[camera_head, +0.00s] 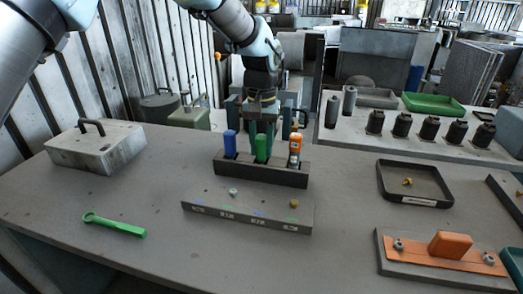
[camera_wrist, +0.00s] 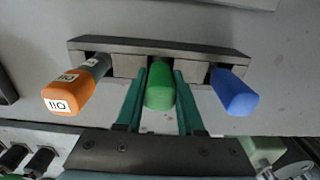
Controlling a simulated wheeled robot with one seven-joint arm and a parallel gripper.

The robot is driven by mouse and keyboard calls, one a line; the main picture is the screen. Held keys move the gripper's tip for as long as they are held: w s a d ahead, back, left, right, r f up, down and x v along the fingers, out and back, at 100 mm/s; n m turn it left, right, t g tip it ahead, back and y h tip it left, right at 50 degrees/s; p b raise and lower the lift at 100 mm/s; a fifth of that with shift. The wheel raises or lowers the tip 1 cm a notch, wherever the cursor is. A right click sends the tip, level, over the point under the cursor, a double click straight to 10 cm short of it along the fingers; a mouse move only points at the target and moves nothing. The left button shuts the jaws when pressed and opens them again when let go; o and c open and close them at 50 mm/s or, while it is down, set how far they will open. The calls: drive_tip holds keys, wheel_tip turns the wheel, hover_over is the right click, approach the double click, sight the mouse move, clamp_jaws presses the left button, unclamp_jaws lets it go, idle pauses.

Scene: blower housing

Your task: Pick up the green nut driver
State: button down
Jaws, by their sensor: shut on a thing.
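The green nut driver (camera_head: 262,148) stands upright in the middle slot of a dark tool holder (camera_head: 262,175), with its lower part hidden in the holder. My gripper (camera_head: 262,130) is over the holder, pointing down. In the wrist view the green handle (camera_wrist: 160,88) is between the two green fingers of my gripper (camera_wrist: 160,92), which are shut on it. A blue-handled driver (camera_head: 230,143) stands in the left slot, and an orange-handled driver (camera_head: 295,146) marked 110 stands in the right slot.
A grey block with labels (camera_head: 248,215) lies before the holder. A green ring wrench (camera_head: 115,225) and a metal box (camera_head: 97,147) are at left. A black tray (camera_head: 415,194) and an orange part on a plate (camera_head: 450,246) are at right. The front middle is clear.

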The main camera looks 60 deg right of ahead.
wheel_tip(320, 180, up, 10)
drive_tip(key=shift+r+b, duration=0.1)
drive_tip(key=shift+b, duration=1.1)
drive_tip(key=c, duration=1)
unclamp_jaws()
drive_tip(key=shift+c, duration=0.2)
clamp_jaws()
